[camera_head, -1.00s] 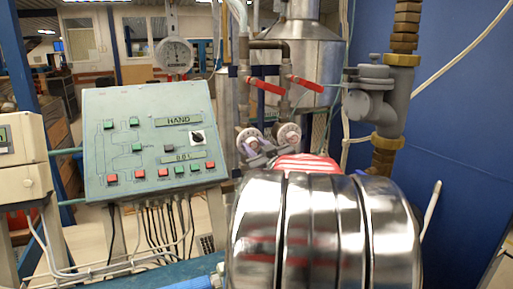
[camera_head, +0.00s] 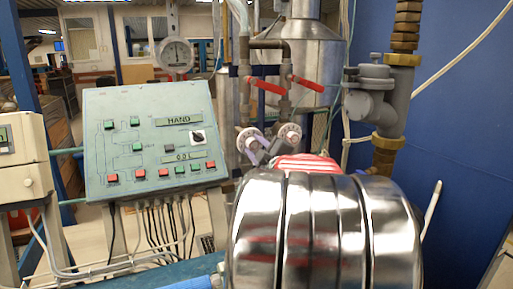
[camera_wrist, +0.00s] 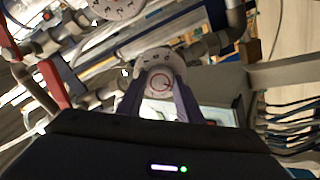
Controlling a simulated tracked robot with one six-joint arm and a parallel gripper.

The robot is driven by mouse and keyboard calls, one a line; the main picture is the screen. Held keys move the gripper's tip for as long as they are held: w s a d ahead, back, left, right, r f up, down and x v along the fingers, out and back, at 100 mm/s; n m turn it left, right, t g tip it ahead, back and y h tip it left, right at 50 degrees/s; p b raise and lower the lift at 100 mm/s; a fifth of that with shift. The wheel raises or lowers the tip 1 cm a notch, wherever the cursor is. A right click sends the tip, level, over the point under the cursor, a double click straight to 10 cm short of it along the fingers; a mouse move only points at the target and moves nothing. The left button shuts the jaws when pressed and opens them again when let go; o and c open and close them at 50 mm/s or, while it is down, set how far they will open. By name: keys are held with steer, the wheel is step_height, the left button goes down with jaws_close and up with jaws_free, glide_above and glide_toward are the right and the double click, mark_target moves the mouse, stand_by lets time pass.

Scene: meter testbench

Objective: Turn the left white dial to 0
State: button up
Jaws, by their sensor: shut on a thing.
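The left white dial (camera_head: 247,138) sits on the pipework behind the control panel's right edge. In the wrist view this dial (camera_wrist: 160,83) is between the two purple-grey fingers of my gripper (camera_wrist: 159,92), which is shut on it. It has a red ring in its middle; its scale marks are too small to read, so I cannot tell its setting. In the head view my gripper (camera_head: 260,150) reaches up to it from below right, partly behind my shiny arm. The right white dial (camera_head: 289,135) is free and shows in the wrist view (camera_wrist: 115,8) at the top edge.
Two red valve levers (camera_head: 266,86) (camera_head: 307,84) stand above the dials. A green control panel (camera_head: 150,140) with buttons is on the left. A grey valve with brass fittings (camera_head: 372,105) is on the right. Pipes crowd closely around the dials.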

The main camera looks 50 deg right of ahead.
steer(key=shift+s+f, duration=0.1)
steer(key=shift+f, duration=0.15)
steer(key=o, duration=1)
steer(key=shift+r, duration=0.15)
steer(key=shift+o, duration=0.2)
steer(key=shift+a, duration=0.1)
steer(key=v, duration=1.3)
steer(key=shift+s, duration=0.3)
steer(key=shift+a, duration=0.15)
